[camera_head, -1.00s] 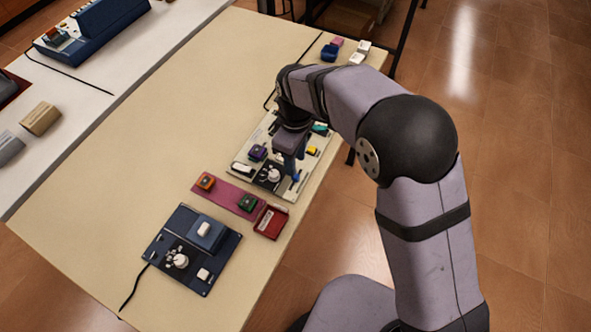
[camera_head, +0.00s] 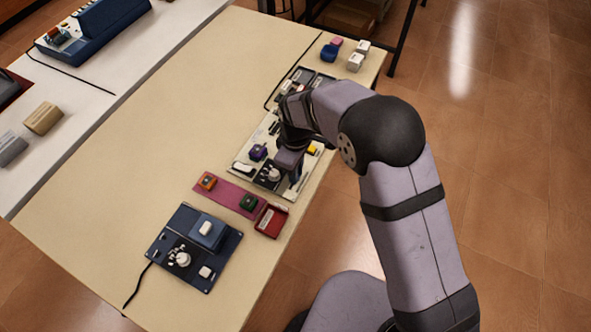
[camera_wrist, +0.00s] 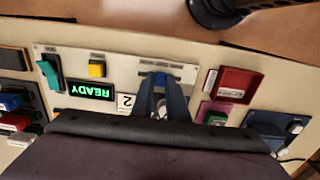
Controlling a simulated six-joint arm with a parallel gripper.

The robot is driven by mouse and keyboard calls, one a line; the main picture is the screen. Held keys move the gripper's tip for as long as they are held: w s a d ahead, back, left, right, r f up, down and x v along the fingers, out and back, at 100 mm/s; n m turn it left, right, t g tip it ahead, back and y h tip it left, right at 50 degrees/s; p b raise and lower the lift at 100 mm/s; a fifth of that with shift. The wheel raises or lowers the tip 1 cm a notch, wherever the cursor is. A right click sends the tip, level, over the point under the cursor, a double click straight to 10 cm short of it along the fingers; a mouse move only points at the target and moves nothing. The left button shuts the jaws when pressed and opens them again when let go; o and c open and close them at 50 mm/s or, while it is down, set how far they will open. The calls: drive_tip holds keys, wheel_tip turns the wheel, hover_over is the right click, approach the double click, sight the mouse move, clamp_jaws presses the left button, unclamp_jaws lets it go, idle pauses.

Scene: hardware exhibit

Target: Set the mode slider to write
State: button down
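The cream control panel (camera_head: 242,160) lies near the table's right edge, partly hidden by my arm. In the wrist view it (camera_wrist: 120,58) appears upside down. My gripper (camera_wrist: 161,80) reaches down over this strip, also seen at the panel's near end in the head view (camera_head: 290,182). Its fingers stand a little apart, with something blue between the tips. I cannot tell whether they grip it. The display (camera_wrist: 91,90) reads READY in green.
A yellow button (camera_wrist: 97,70), a teal switch (camera_wrist: 50,73) and a pale knob (camera_head: 273,174) are on the panel. A red tray (camera_head: 270,220) and a maroon strip (camera_head: 226,194) lie close by. A navy panel (camera_head: 214,277) sits nearer. The table's left side is clear.

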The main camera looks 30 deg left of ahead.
drive_tip(key=shift+s, duration=1.5)
drive_tip(key=c, duration=1.7)
unclamp_jaws()
drive_tip(key=shift+r, duration=0.1)
wheel_tip(320, 180, up, 7)
drive_tip(key=shift+r+b, duration=0.1)
drive_tip(key=shift+b, duration=0.75)
